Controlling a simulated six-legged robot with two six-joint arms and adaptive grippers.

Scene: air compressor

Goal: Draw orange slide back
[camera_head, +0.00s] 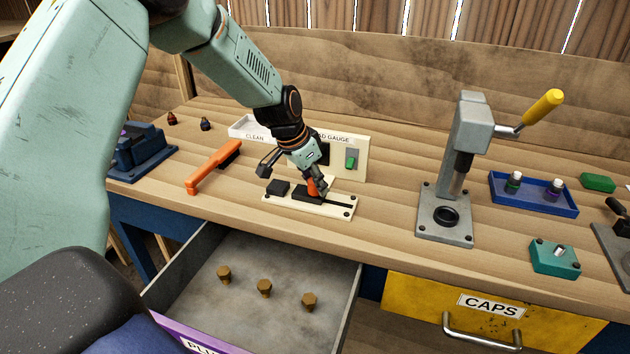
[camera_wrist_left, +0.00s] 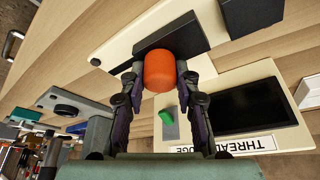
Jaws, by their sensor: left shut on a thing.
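The orange slide (camera_head: 312,187) stands up from a dark block on a cream base plate (camera_head: 283,207) on the bench. It also shows in the left wrist view (camera_wrist_left: 160,72) as an orange knob between my fingers. My left gripper (camera_head: 314,190) is shut on the orange slide, with a finger on each side. The dark block (camera_head: 303,196) sits on the plate, with a black slot running from it to the right. A second dark block (camera_head: 278,187) stands at the plate's left end. My right gripper is not in view.
A cream gauge panel (camera_head: 357,145) with a green switch (camera_head: 351,162) stands behind the plate. Below, an open drawer (camera_head: 235,330) holds several brass plugs.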

